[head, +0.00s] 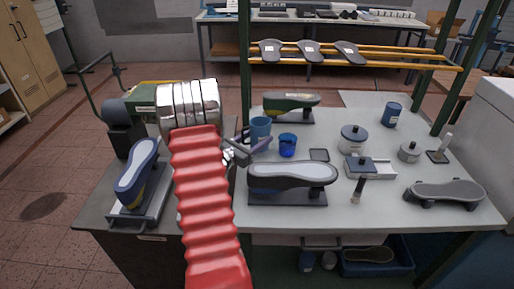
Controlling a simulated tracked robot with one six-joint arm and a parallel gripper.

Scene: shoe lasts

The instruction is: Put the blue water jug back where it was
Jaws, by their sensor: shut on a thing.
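The jug's lower side is partly hidden by the fingers. I cannot tell whether its base touches the table.
A dark blue cup (287,146) stands just right of the jug. A shoe last on a stand (292,174) is in front.

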